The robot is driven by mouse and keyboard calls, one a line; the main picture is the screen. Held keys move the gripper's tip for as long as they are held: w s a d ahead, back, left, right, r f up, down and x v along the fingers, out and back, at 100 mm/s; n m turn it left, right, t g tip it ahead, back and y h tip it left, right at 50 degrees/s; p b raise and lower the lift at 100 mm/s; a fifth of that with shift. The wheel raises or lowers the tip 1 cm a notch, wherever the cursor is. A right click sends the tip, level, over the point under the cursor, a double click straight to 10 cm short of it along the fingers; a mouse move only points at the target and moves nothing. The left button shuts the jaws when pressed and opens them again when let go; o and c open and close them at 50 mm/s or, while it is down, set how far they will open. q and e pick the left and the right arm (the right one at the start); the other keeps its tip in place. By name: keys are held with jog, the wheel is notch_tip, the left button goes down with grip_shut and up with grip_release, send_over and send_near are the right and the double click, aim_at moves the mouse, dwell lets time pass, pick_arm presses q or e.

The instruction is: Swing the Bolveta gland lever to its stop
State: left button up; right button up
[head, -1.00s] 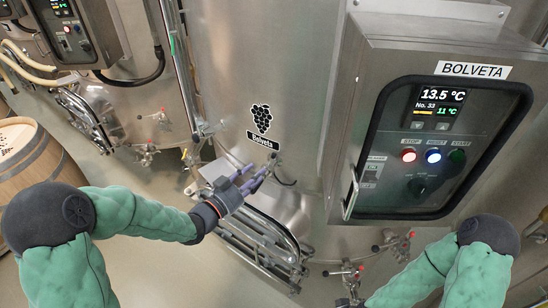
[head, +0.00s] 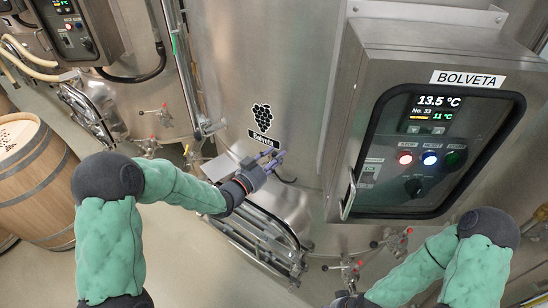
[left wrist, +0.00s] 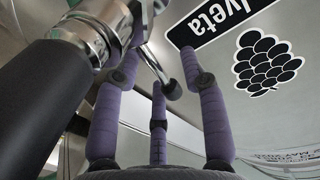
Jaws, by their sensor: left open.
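My left gripper (head: 276,159) is open in front of the Bolveta vat (head: 265,60), just below its grape label (head: 262,116). In the left wrist view its purple fingers (left wrist: 160,65) are spread. A thin metal lever with a black rounded end (left wrist: 171,89) shows between them; I cannot tell whether they touch it. A large black grip on a chrome fitting (left wrist: 95,38) lies close at the left. I cannot tell for sure which of these is the gland lever. In the head view the gripper hides most of that spot. My right gripper is out of frame below.
The Bolveta control box (head: 430,130) juts out at the right, with a handle (head: 349,195) on its left edge. A hinged steel manway (head: 270,235) is below my left gripper. A barrel (head: 35,180) stands at the left.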

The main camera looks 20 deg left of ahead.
pick_arm(q)
grip_shut()
jog(key=shift+f+b, duration=0.1)
jog(key=shift+b, duration=0.25)
dwell(0.4)
jog(key=d+f+m+b, duration=0.1)
jog(key=m+b, duration=0.2)
jog(key=b, duration=0.5)
jog(key=d+f+m+g+y+b, duration=0.1)
jog(key=m+b, duration=0.3)
jog(key=b, duration=0.5)
jog(key=s+d+f+m+y+b, duration=0.1)
jog(key=d+f+m+b, duration=0.1)
jog(key=b, duration=0.6)
jog(key=shift+f+m, duration=0.7)
jog(key=shift+f, duration=0.05)
jog(key=shift+f+m+y+b, duration=0.15)
jog(key=shift+m+y+b, duration=0.3)
jog(key=shift+b, duration=1.05)
jog(key=shift+c, duration=0.6)
grip_release()
jog(key=shift+o, duration=0.6)
jog(key=shift+r, duration=0.2)
